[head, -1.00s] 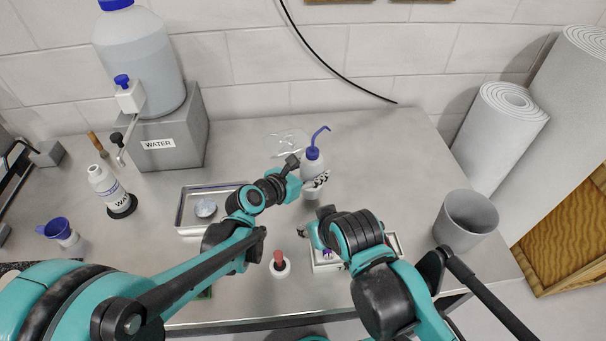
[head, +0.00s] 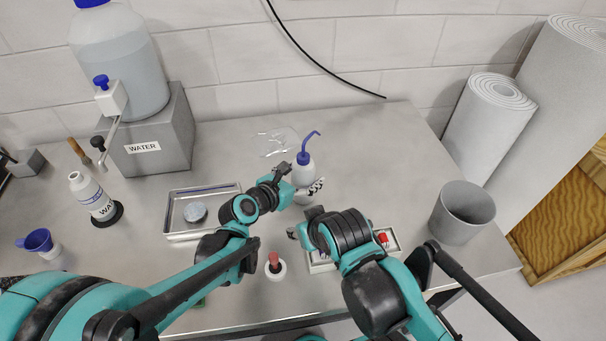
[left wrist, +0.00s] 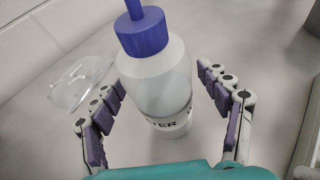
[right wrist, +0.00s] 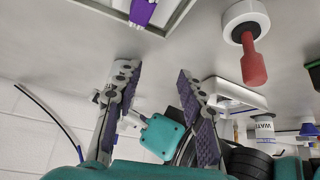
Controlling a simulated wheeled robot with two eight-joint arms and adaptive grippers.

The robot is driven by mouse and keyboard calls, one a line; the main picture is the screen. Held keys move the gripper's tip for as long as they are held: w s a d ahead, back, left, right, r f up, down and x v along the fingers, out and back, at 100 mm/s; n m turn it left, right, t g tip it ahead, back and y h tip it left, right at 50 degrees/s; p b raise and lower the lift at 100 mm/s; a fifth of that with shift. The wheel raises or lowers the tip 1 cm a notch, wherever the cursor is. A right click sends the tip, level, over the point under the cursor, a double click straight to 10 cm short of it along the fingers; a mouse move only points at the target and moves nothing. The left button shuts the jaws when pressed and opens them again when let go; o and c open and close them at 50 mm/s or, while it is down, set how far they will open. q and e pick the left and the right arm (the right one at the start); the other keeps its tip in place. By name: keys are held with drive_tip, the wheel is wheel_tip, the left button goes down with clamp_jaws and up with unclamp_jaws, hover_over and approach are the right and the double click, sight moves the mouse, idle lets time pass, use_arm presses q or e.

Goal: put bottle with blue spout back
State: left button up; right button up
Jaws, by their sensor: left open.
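The bottle with the blue spout (head: 305,170) stands upright on the bench in the head view, near the middle. In the left wrist view its blue cap (left wrist: 143,32) and white body (left wrist: 160,85) are close to the camera. My left gripper (head: 314,188) is at the bottle, and in the left wrist view its open fingers (left wrist: 163,80) lie on either side of the body, with visible gaps. My right gripper (right wrist: 155,72) has its fingers apart and nothing between them; in the head view it is mostly hidden by its arm.
A white bottle labelled WATER (head: 92,195) stands at left by the water tank (head: 120,55). A metal tray (head: 177,222) holds a round dish. A red-topped item (head: 274,263) and a small tray (head: 393,238) lie near the front edge. A grey bin (head: 463,212) stands at right.

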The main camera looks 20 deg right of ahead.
use_arm(q)
drive_tip(key=shift+a+r, duration=0.1)
drive_tip(key=shift+r, duration=0.2)
use_arm(e)
wheel_tip(320, 180, up, 4)
drive_tip(key=p, duration=0.3)
drive_tip(key=shift+p, duration=0.35)
use_arm(q)
drive_tip(key=v, duration=1.1)
drive_tip(key=shift+s+a, duration=0.3)
drive_tip(key=shift+r, duration=0.1)
